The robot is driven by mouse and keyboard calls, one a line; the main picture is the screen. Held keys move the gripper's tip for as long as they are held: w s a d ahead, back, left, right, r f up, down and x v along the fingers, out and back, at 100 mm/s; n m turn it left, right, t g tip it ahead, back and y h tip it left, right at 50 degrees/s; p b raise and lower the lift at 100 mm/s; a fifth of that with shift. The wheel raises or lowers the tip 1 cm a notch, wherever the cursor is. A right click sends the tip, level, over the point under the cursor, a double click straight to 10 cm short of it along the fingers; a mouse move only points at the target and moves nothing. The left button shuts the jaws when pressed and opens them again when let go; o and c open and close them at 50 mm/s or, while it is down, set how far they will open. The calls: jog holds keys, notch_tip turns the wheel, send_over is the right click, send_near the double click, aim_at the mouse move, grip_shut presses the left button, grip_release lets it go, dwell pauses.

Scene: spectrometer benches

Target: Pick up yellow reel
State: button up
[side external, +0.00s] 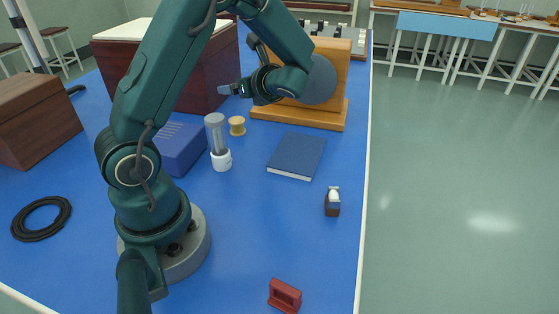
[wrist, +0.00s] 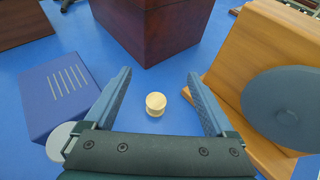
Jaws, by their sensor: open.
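The yellow reel (side external: 237,126) stands upright on the blue table, just right of a clear cylinder with a white base. In the wrist view the reel (wrist: 155,104) shows pale yellow, centred between the two fingers and below them. My gripper (wrist: 158,80) is open and empty, with a finger on each side of the reel in that picture. In the side view my gripper (side external: 228,90) is above the reel, apart from it. Nothing hides the reel in the wrist view.
A blue slotted box (side external: 181,148) and the clear cylinder (side external: 216,138) stand left of the reel. A wooden stand with a grey disc (side external: 331,117) is close on its right, and a dark red box (side external: 215,75) is behind. A blue book (side external: 297,156) lies in front right.

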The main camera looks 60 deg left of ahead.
aim_at(240, 124)
notch_tip(240, 124, down, 11)
jog(key=shift+r, duration=0.15)
jog(key=shift+x, duration=2.5)
grip_shut()
